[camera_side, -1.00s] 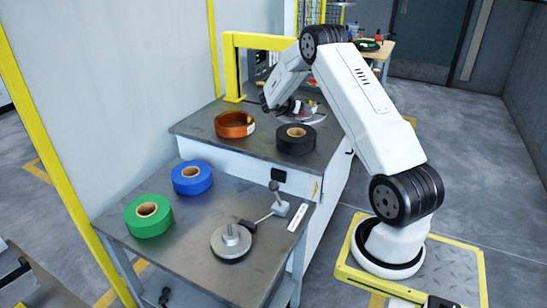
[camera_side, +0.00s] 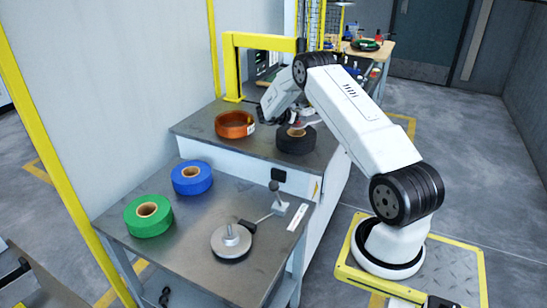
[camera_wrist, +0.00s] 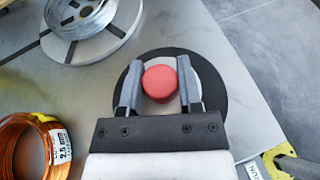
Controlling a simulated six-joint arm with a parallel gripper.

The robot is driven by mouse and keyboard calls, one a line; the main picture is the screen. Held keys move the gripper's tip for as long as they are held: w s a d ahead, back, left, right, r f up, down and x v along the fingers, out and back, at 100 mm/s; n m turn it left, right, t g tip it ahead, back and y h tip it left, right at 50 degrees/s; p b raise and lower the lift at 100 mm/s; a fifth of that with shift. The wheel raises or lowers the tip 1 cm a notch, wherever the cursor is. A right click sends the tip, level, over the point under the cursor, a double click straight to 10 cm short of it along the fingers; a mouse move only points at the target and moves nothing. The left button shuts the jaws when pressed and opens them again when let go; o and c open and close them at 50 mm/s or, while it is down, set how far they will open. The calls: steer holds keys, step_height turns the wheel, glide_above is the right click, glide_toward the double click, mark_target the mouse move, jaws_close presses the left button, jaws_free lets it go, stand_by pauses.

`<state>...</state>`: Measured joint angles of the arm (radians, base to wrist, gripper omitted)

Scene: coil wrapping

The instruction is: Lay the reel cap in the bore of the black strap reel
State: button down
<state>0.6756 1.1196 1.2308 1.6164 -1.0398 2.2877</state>
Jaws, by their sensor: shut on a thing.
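The red reel cap (camera_wrist: 160,80) sits between the two fingers of my gripper (camera_wrist: 160,88), which are shut on it. In the wrist view it appears over the middle of the black strap reel (camera_wrist: 216,95), whose ring shows around the fingers. In the side view the black strap reel (camera_side: 296,141) lies flat on the back bench, with part of its tan core visible. My gripper (camera_side: 297,124) is just above that reel. The cap is small there, and its exact height over the bore cannot be told. The cap and fingers hide much of the bore in the wrist view.
A copper coil (camera_side: 235,124) with a white label lies left of the black reel. A silver flanged reel (camera_wrist: 88,28) lies behind. On the front table are a blue reel (camera_side: 192,177), a green reel (camera_side: 148,215) and a round metal fixture (camera_side: 231,241). A yellow frame (camera_side: 229,65) stands behind.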

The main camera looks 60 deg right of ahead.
steer(key=shift+f, duration=0.8)
steer(key=shift+f, duration=0.55)
steer(key=shift+c, duration=1.4)
jaws_free()
steer(key=shift+r, duration=0.1)
steer(key=shift+r, duration=0.45)
steer(key=v, duration=1.2)
